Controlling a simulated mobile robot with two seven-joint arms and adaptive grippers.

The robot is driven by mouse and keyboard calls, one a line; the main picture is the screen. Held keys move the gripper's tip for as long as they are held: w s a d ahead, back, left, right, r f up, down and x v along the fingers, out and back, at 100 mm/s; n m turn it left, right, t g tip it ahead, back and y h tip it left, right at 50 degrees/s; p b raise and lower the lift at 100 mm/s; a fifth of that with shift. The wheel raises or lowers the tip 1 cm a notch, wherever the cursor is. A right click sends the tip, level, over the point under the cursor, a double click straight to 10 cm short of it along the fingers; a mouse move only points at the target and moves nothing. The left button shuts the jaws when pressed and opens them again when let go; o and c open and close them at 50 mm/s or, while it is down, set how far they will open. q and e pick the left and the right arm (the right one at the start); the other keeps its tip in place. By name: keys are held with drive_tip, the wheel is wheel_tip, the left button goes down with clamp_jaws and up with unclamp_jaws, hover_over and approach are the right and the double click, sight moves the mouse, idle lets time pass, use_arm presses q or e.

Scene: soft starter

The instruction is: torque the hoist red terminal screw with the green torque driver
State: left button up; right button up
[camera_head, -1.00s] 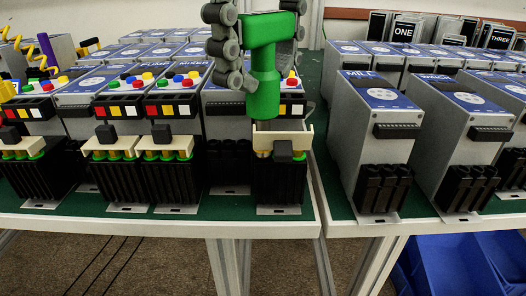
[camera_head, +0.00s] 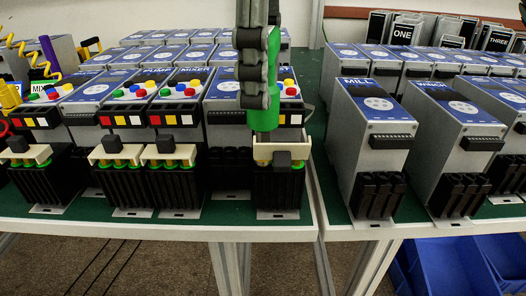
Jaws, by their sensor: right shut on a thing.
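My right gripper (camera_head: 257,85) comes down from the top centre and is shut on the green torque driver (camera_head: 265,118). The driver stands upright, and the gripper's dark fingers cover much of its handle. Its lower end is over or inside the cream terminal frame (camera_head: 318,152) of a black terminal block (camera_head: 278,190) at the table's front edge. The tip, any contact with a screw and the red terminal screw are hidden. The soft starter (camera_head: 222,88) behind has a blue top; the gripper covers part of it, and no hoist label is readable. My left gripper is not in view.
Similar starters, one labelled MIXER (camera_head: 180,85), stand close on the left with cream-framed terminal blocks (camera_head: 172,153). A grey MILL unit (camera_head: 362,135) stands to the right across a table gap. Blue bins (camera_head: 455,265) sit below right.

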drive_tip(key=shift+r+n+p, duration=0.25)
drive_tip(key=shift+n+p, duration=0.05)
drive_tip(key=shift+n, duration=1.1)
drive_tip(key=shift+f, duration=0.2)
drive_tip(key=shift+n, duration=0.3)
drive_tip(key=shift+r+n+p, duration=0.15)
drive_tip(key=shift+n+p, duration=0.35)
drive_tip(key=shift+p, duration=0.1)
drive_tip(key=shift+n+p, duration=0.3)
drive_tip(key=shift+n, duration=1.4)
drive_tip(key=shift+f, duration=0.25)
